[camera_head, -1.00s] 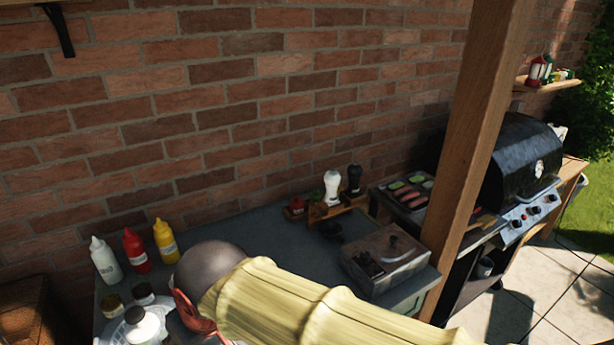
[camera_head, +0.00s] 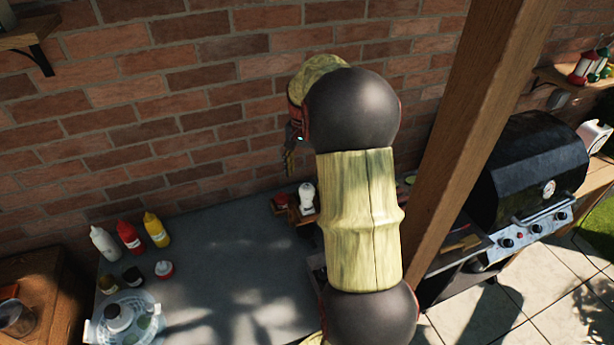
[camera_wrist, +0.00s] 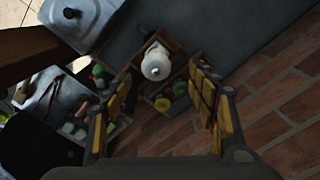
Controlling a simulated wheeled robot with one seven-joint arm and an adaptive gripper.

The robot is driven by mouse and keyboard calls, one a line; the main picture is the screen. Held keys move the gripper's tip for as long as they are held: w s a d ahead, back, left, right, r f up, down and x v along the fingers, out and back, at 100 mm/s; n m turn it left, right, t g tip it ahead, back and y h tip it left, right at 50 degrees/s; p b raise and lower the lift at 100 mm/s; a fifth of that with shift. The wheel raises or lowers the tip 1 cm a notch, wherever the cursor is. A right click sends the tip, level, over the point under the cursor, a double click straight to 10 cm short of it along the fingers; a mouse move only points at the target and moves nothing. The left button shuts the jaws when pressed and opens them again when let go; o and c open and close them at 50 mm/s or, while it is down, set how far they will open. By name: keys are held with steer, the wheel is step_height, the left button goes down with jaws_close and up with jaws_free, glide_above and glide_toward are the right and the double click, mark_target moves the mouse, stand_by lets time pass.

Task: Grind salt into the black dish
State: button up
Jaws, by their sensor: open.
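The white mill (camera_head: 306,198) stands upright in a small wooden rack near the brick wall. In the wrist view the white mill (camera_wrist: 156,62) shows from above, between and beyond my open fingers. My gripper (camera_head: 289,160) is above and slightly left of it in the head view, apart from it and empty. The black dish and the black mill are hidden behind my arm in the head view, and I cannot make them out in the wrist view.
The table's middle (camera_head: 225,255) is clear. A wooden post (camera_head: 478,130) and a grill (camera_head: 530,170) stand right.

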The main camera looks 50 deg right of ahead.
mark_target(307, 186)
steer(key=shift+s+d+f, duration=0.15)
steer(key=shift+d, duration=0.45)
steer(key=shift+d+f, duration=0.1)
steer(key=shift+f, duration=0.2)
step_height(307, 186, down, 7)
steer(key=shift+f, duration=0.15)
steer(key=shift+c, duration=0.8)
steer(key=c, duration=1)
